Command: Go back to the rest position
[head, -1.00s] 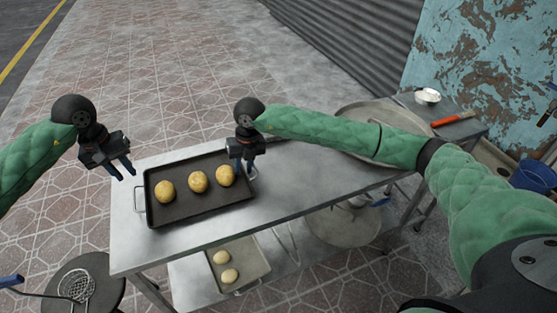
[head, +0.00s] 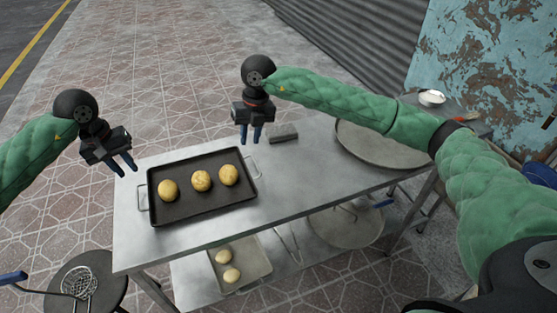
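My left gripper (head: 123,168) is open and empty, just beyond the left end of a dark baking tray. My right gripper (head: 250,137) is raised above the table's far edge, behind the tray's right end. Its two blue fingers are a little apart with nothing between them. The dark tray (head: 205,209) with wire handles rests flat on the metal table (head: 290,190). Three round dough balls (head: 201,181) lie in a row in it. Both grippers are apart from the tray.
A grey block (head: 284,134) and a large round pan (head: 370,150) lie on the table. A lower shelf holds a smaller tray (head: 258,247) with two dough balls. A stool (head: 95,270) with a strainer stands front left. A white bowl (head: 432,98) sits back right.

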